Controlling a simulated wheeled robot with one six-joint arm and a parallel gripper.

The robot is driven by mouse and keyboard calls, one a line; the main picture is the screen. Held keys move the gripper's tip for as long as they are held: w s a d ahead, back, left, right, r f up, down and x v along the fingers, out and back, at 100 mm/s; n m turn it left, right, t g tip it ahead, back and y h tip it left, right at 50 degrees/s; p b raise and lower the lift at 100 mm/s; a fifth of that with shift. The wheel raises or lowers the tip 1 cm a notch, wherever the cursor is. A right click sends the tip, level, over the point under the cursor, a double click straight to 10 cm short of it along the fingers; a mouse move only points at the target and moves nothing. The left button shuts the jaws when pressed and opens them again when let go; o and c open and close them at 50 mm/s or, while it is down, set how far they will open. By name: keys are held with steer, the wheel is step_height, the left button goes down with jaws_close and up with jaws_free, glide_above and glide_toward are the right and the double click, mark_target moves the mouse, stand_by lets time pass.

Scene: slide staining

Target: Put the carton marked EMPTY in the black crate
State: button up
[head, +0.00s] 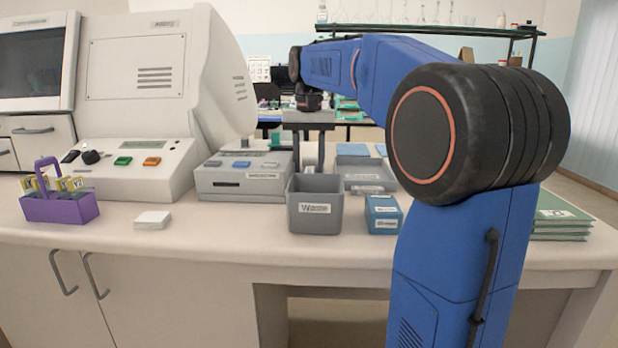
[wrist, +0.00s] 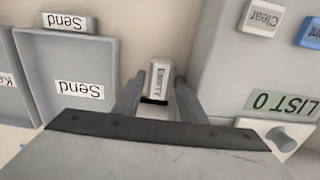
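A small pale carton (wrist: 160,76) with a label that reads EMPTY, upside down in the picture, stands in the wrist view between and just beyond my fingertips. My gripper (wrist: 155,85) is open, with a finger on each side of the carton and a gap at both sides. In the head view my gripper (head: 308,150) points down behind the grey bin, beside the small staining machine. The carton is hard to make out there. I see no black crate in either view.
A grey bin marked Waste (head: 315,215) and a blue box (head: 383,214) stand at the front. A purple rack (head: 60,208) stands left.

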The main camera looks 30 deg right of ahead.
mark_target(309, 170)
steer(key=shift+f, duration=0.7)
steer(key=shift+c, duration=0.7)
steer(key=c, duration=0.7)
steer(key=shift+c, duration=0.3)
steer(key=shift+r, duration=0.15)
step_height(309, 170, up, 9)
steer(key=shift+r, duration=0.4)
steer(key=shift+s, duration=0.1)
